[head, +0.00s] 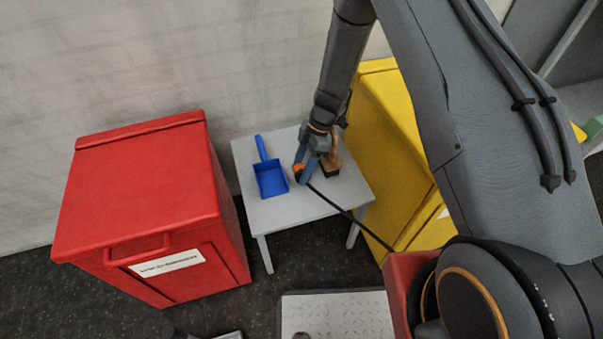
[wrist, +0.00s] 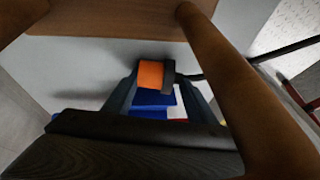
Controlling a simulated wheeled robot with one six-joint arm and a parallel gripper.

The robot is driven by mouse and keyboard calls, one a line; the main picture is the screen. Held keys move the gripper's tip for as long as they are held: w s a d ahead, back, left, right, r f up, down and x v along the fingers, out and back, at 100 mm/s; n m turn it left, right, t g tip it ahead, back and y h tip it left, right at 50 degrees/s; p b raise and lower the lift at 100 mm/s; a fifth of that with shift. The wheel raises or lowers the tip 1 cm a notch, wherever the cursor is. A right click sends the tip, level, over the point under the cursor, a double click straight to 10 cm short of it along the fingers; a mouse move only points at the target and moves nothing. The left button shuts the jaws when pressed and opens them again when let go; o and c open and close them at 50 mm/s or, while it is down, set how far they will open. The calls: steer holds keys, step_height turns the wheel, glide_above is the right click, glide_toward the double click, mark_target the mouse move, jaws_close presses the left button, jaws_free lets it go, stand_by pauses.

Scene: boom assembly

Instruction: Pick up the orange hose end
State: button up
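The orange hose end (wrist: 150,74) shows between my gripper's two blue-grey fingertips in the wrist view, with a dark collar on its right side. In the head view the orange piece (head: 299,167) is at my gripper (head: 304,172), low over the small table. The fingertips sit close on either side of it. I cannot tell whether they press on it or leave a small gap. A black hose (head: 350,217) runs from it down to the right, off the table's edge.
The small grey table (head: 290,212) carries a blue dustpan (head: 270,180) left of my gripper and a brown brush (head: 331,163) close on its right. A red bin (head: 140,215) stands left, a yellow cabinet (head: 385,120) right. Brown parts crowd the wrist view.

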steer(key=c, duration=0.5)
step_height(320, 180, up, 10)
step_height(320, 180, up, 6)
steer(key=m+t+p, duration=0.2)
steer(key=m+p, duration=0.2)
steer(key=m, duration=0.1)
glide_above(301, 169)
steer(key=w+d, duration=0.1)
steer(key=w, duration=0.1)
steer(key=s+d+r+m+t+p, duration=0.1)
steer(key=d+r+m+p, duration=0.1)
steer(key=d+r+m, duration=0.2)
steer(key=s+d+r+m+t+h+p, duration=0.1)
steer(key=s+d+r+m+t+p, duration=0.1)
steer(key=d+r+m, duration=0.2)
steer(key=s+d+r+m+t+p, duration=0.2)
steer(key=d+r+m, duration=0.2)
steer(key=d+m, duration=0.3)
steer(key=shift+d+r+h, duration=0.1)
steer(key=shift+d+h, duration=0.3)
steer(key=shift+d, duration=0.3)
